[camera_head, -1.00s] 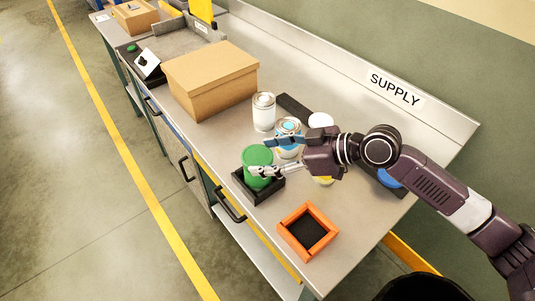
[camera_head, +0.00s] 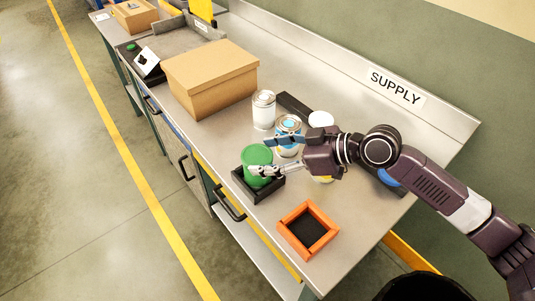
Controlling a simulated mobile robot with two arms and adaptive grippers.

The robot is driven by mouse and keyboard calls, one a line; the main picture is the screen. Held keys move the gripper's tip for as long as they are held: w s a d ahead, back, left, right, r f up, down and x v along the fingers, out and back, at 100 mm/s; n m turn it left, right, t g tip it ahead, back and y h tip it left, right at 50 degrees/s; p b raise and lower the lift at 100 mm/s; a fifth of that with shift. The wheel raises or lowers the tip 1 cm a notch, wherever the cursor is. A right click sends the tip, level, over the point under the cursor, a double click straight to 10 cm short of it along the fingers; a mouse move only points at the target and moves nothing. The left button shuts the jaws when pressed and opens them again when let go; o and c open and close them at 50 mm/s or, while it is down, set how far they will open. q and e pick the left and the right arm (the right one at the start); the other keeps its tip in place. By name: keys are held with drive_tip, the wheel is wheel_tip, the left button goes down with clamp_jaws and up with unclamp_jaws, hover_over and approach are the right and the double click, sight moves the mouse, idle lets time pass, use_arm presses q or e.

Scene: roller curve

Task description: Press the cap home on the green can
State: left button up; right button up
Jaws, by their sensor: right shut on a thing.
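The green can (camera_head: 250,181) stands upright in a black square holder on the bench. Its green cap (camera_head: 257,153) shows at the top. The seam between cap and can is too small to make out, so I cannot tell how far down the cap sits. My right gripper (camera_head: 263,156) comes from the right and is shut on the cap, one finger at the far side and one across the near side. The near finger hides part of the green surface. My left gripper is not in view.
The black holder (camera_head: 268,190) sits near the bench's front edge. An orange-framed tray (camera_head: 325,241) is nearer. A white can (camera_head: 263,113) and a blue-and-white can (camera_head: 289,150) stand close behind the gripper. A cardboard box (camera_head: 212,84) is further left.

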drive_tip(key=shift+f, duration=0.2)
drive_tip(key=o, duration=0.9)
drive_tip(key=o, duration=0.6)
drive_tip(key=shift+r, duration=0.1)
drive_tip(key=shift+c, duration=0.2)
drive_tip(key=shift+r, duration=0.1)
drive_tip(key=shift+r+p, duration=3.6)
drive_tip(key=shift+r, duration=0.85)
